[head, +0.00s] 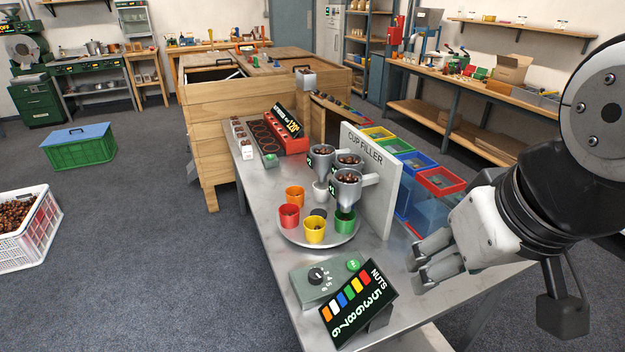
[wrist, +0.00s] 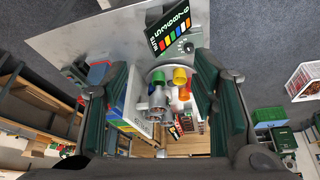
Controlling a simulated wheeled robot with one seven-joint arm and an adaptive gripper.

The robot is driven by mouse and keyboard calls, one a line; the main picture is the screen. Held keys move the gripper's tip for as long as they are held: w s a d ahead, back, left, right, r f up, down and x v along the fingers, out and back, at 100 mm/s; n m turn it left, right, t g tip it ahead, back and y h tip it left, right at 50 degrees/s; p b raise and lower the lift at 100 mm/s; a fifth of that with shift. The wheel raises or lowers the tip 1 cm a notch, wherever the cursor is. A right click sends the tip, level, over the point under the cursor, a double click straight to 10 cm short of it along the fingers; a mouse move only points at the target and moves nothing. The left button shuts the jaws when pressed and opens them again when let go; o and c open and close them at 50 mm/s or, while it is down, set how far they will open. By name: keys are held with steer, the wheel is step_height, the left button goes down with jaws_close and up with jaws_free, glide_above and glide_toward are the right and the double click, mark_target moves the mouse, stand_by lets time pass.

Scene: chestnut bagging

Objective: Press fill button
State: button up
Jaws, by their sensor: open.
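The green fill button (head: 353,265) sits on the right end of a grey control box (head: 318,283) at the front of the metal table. A black dial with numbers is beside it. My gripper (head: 419,263) is open and empty to the right of the button, apart from it. In the wrist view my two dark fingers (wrist: 166,88) are spread, with the cup filler between them. The control box's dial (wrist: 188,45) shows above the right finger there; the button is not clear in that view.
A tilted nut count display (head: 352,308) stands in front of the button. A turntable (head: 317,239) with red, yellow, green and orange cups is behind, under hoppers of nuts (head: 347,177). The white cup filler panel (head: 376,185) rises between cups and coloured bins.

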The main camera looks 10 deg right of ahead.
steer(key=shift+c, duration=0.6)
jaws_close()
stand_by(0.7)
